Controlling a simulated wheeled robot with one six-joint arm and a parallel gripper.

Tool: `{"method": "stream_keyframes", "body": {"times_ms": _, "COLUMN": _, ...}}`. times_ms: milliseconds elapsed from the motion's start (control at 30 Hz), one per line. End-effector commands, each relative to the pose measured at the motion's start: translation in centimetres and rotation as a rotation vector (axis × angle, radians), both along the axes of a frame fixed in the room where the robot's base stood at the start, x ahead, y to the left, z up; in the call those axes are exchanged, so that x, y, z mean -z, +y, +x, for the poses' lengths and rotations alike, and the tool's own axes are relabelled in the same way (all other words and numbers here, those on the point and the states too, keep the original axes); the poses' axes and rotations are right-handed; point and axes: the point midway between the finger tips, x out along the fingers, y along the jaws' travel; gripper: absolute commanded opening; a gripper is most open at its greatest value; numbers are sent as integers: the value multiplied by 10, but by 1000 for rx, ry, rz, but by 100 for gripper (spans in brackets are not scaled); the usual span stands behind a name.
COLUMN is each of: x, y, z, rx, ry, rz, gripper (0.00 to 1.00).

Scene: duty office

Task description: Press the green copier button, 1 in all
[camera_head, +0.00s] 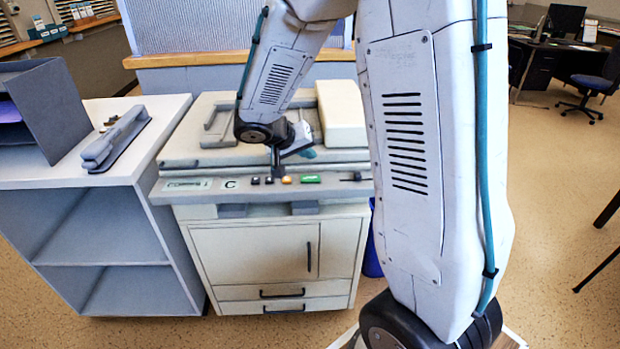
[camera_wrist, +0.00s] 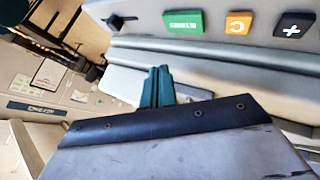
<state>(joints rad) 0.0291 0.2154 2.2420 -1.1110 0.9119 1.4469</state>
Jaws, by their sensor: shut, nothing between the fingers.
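The green copier button (camera_head: 310,180) sits on the grey sloping control panel (camera_head: 216,194) at the front of the copier. It also shows in the wrist view (camera_wrist: 183,22), at the top, with white lettering. My gripper (camera_head: 306,154) is over the copier, just behind the panel in the head view and partly hidden by its own wrist. In the wrist view its teal fingers (camera_wrist: 157,86) are together and empty, below the green button in the picture and apart from it.
An orange button (camera_head: 287,180) and black buttons (camera_head: 269,181) sit left of the green one. A dark slider (camera_head: 351,177) is to its right. A cabinet with a stapler (camera_head: 116,142) and a file holder (camera_head: 42,105) stands left. My arm hides the copier's right side.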

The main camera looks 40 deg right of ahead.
Motion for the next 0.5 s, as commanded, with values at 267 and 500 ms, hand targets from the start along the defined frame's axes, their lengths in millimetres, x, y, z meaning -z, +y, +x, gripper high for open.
{"method": "stream_keyframes", "body": {"times_ms": 267, "x": 35, "y": 0, "z": 0, "rx": 0, "ry": 3, "rz": 0, "gripper": 0}}
{"method": "stream_keyframes", "body": {"times_ms": 500, "x": 44, "y": 0, "z": 0, "rx": 0, "ry": 0, "rz": 0, "gripper": 0}}
